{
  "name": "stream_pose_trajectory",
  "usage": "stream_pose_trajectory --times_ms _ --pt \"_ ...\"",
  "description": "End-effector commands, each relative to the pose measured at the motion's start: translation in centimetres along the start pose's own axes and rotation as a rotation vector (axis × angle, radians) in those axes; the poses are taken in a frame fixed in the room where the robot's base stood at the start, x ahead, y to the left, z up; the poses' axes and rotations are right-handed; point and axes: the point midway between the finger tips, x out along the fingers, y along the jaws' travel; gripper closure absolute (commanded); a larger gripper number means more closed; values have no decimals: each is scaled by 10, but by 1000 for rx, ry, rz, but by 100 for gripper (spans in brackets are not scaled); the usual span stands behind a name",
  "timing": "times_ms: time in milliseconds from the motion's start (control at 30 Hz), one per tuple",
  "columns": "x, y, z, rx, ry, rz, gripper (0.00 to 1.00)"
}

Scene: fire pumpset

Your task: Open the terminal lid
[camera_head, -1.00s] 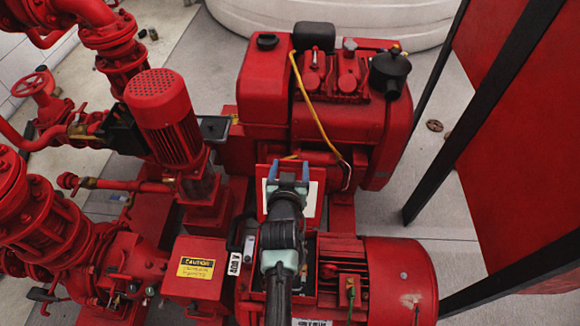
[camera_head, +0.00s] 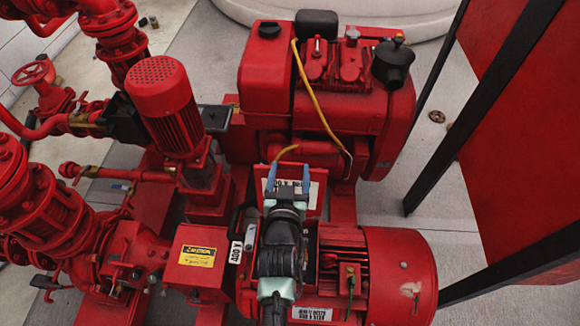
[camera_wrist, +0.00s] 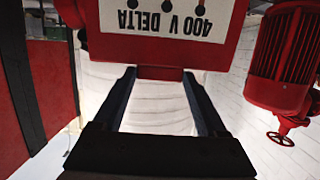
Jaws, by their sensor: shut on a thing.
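The terminal lid (camera_head: 319,203) is a red plate with a white label. It stands raised behind the red motor's terminal box in the head view. In the wrist view the lid (camera_wrist: 240,40) fills the top, its label reading "400 V DELTA" upside down. My gripper (camera_head: 289,172) reaches over the box to the lid, its blue fingertips at the lid's upper edge. In the wrist view a small red tab of the lid lies between the two dark fingers of my gripper (camera_wrist: 160,75). The inside of the box is mostly hidden by my wrist.
The red motor (camera_head: 400,275) lies right of my wrist. A box with a yellow caution label (camera_head: 197,256) and a tagged black cable (camera_head: 235,252) are at left. The red engine (camera_head: 330,110) stands behind the lid. A black-framed red panel (camera_head: 520,120) stands at right.

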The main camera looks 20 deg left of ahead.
Motion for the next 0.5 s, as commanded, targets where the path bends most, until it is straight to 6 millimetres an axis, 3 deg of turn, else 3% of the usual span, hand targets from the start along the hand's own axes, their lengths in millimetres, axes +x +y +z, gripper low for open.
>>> stream_pose_trajectory --times_ms 33,67,100,200,500 --pt "0 0 6 0 -14 1 100" --pt "0 0 7 0 -15 1 23" --pt "0 0 7 0 -15 1 16" --pt "0 0 7 0 -16 0 0" --pt "0 0 7 0 -16 0 0"
